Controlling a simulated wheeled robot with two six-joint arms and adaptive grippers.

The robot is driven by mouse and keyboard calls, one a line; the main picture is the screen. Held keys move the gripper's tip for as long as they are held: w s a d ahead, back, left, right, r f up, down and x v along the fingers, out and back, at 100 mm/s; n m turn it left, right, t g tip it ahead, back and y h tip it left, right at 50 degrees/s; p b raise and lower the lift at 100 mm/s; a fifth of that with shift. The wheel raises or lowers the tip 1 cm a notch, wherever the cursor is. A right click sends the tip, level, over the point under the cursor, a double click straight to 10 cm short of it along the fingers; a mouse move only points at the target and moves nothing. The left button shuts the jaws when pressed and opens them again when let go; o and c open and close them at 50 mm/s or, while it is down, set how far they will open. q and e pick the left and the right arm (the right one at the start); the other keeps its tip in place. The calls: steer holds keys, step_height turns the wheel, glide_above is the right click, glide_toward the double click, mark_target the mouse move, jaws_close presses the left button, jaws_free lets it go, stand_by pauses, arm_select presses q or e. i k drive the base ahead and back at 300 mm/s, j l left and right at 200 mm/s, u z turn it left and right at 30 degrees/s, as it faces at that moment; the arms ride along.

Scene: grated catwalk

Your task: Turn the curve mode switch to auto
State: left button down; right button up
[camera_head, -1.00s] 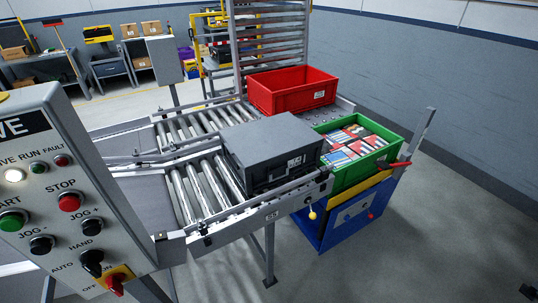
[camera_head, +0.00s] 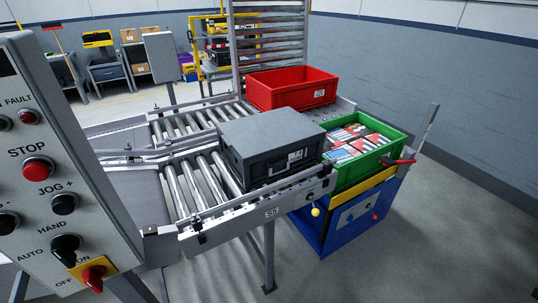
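The control panel (camera_head: 100,205) fills the left edge of the head view, tilted and cut off by the frame. On its lower part is a black rotary switch (camera_head: 66,247), with HAND printed above it and AUTO to its lower left. Which label its handle points to is hard to tell. Just below right is a red knob on a yellow plate (camera_head: 95,276), marked ON and OFF. Neither of my grippers is in view.
A red STOP button (camera_head: 38,169) and a black JOG+ button (camera_head: 64,204) sit above the switch. A roller conveyor (camera_head: 205,180) behind the panel carries a grey bin (camera_head: 270,145) and a red crate (camera_head: 290,88). A green crate (camera_head: 375,170) stands right. Open floor lies at the lower right.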

mark_target(63, 248)
steer(key=u, duration=1.5)
